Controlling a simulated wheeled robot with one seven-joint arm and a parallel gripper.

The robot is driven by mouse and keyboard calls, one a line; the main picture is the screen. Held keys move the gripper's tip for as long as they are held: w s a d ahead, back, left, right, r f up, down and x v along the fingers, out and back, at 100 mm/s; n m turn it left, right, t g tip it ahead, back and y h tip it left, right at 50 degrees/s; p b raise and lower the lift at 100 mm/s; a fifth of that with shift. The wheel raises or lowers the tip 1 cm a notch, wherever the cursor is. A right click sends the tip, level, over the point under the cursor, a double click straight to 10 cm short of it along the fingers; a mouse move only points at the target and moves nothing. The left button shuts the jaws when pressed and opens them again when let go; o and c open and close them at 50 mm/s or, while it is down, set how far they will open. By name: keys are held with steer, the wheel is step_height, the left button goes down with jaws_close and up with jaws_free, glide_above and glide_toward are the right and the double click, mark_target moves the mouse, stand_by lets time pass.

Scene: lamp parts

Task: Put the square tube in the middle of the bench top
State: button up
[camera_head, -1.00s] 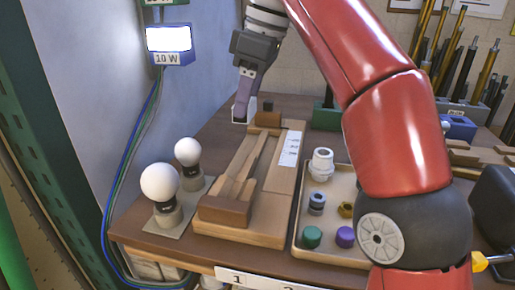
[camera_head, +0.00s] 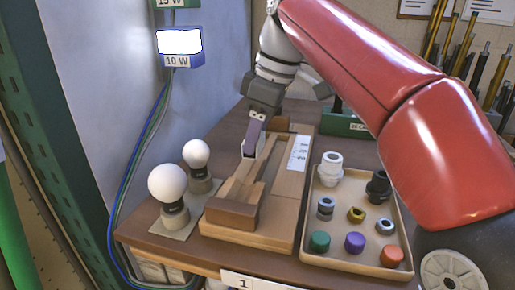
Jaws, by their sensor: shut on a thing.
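My gripper (camera_head: 253,146) points down over the wooden jig (camera_head: 297,187) on the brown bench top (camera_head: 222,134). Its fingers are shut on a small pale, square-ended piece, which I take to be the square tube (camera_head: 262,149). The fingers hide part of it, and its full shape is too small to tell. It is close above the jig's long wooden slat; I cannot tell whether it touches. No other square tube stands out on the bench.
Two white bulbs (camera_head: 168,183) stand left of the jig. On the right, a tan tray (camera_head: 310,215) holds sockets, rings and coloured caps. A green box (camera_head: 346,124) stands behind. A rack of rods (camera_head: 470,62) is at the back right. A lit 10 W box (camera_head: 181,47) hangs on the wall.

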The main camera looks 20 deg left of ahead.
mark_target(261, 137)
steer(key=shift+f, duration=1.55)
steer(key=shift+f, duration=0.1)
steer(key=shift+f, duration=0.15)
steer(key=o, duration=1)
steer(key=shift+b, duration=0.3)
